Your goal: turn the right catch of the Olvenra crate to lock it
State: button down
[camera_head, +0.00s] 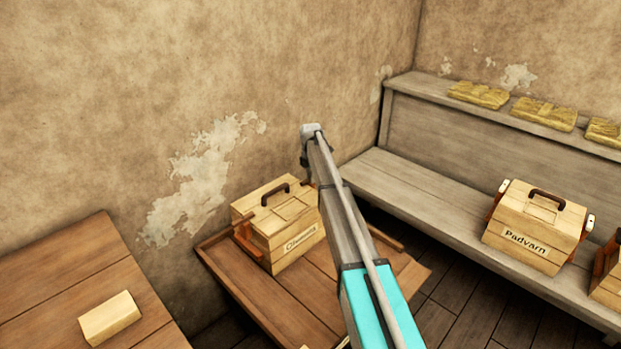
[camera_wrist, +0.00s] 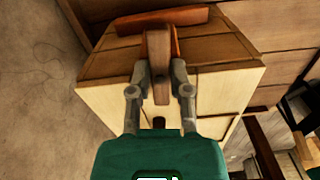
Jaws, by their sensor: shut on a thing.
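The Olvenra crate (camera_head: 272,250) is a pale wooden box with a dark handle on its lid. It sits on a low brown wooden table in the head view. A reddish-brown catch (camera_head: 244,240) shows on its left side. My arm covers its right side there, so the right catch and my gripper are hidden in that view. In the wrist view my gripper (camera_wrist: 160,80) is shut on a brown wooden catch (camera_wrist: 158,45), one finger on each side of it.
The low table's left part (camera_head: 240,285) is bare. A brown table (camera_head: 60,290) at the left holds a pale block (camera_head: 109,318). The Padvarn crate (camera_head: 535,225) stands on a grey bench (camera_head: 420,195) at the right. A plastered wall (camera_head: 150,100) rises close behind.

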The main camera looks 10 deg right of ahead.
jog(key=shift+n, duration=0.6)
jog(key=shift+s, duration=0.1)
jog(key=c, duration=0.6)
grip_release()
jog(key=shift+o, duration=0.2)
jog(key=shift+m, duration=0.4)
